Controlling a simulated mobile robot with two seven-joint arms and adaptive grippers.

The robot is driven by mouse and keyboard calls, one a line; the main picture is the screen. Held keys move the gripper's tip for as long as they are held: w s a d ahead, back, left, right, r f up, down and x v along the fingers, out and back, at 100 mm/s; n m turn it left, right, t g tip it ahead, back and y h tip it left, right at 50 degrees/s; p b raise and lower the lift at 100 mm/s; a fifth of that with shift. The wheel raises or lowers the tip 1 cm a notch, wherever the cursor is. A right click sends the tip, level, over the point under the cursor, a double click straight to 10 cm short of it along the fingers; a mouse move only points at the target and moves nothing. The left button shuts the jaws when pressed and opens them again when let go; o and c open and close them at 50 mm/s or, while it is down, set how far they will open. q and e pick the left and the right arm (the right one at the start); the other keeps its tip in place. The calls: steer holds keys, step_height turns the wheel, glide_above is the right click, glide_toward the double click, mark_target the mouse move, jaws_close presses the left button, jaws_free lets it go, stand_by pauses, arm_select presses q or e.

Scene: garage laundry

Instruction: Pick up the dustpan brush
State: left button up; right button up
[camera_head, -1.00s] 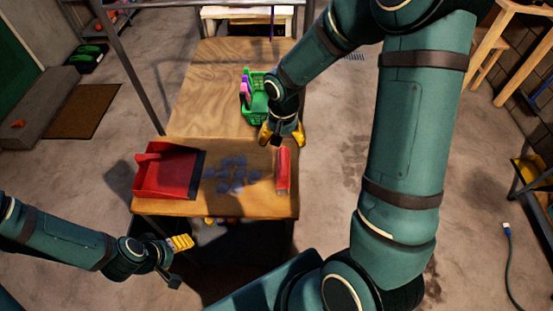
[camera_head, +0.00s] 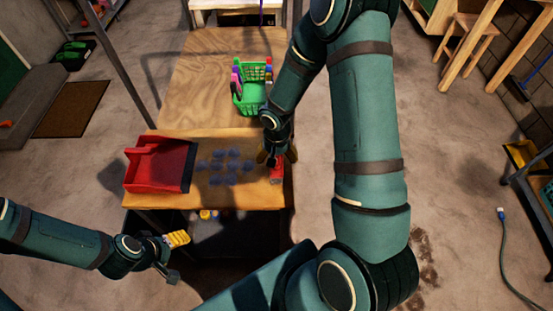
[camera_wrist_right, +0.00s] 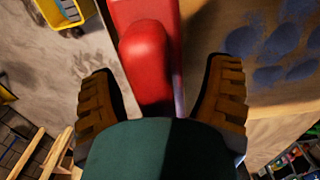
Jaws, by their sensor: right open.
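The red dustpan brush (camera_head: 277,174) lies near the right edge of the wooden bench top (camera_head: 210,200). My right gripper (camera_head: 276,158) is over it and partly hides it. In the right wrist view the red brush handle (camera_wrist_right: 147,60) runs between the two spread fingers of my right gripper (camera_wrist_right: 160,88), with a gap on each side. The gripper is open. The red dustpan (camera_head: 157,167) sits at the left of the bench. My left gripper (camera_head: 175,257) is off the bench's front left, its fingers apart and empty.
Blue-grey dust patches (camera_head: 228,166) lie between dustpan and brush. A green basket (camera_head: 250,97) with colourful items stands farther back. A metal post (camera_head: 125,60) rises at the bench's left. Bare floor lies to the right, with a hose (camera_head: 515,245).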

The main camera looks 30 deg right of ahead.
steer(key=shift+f, duration=0.25)
steer(key=c, duration=1.3)
steer(key=shift+r, duration=0.15)
step_height(320, 180, up, 9)
steer(key=shift+a+r+p, duration=0.1)
steer(key=shift+p, duration=0.6)
steer(key=shift+w+a+r+p, duration=0.1)
steer(key=shift+w+a+p, duration=0.25)
steer(key=shift+a+p, duration=0.25)
steer(key=shift+w+a+p, duration=0.3)
steer(key=shift+a+p, duration=0.2)
steer(key=shift+p, duration=0.1)
steer(key=shift+c, duration=0.2)
steer(key=shift+w+a+f, duration=0.25)
steer(key=shift+a+f, duration=0.05)
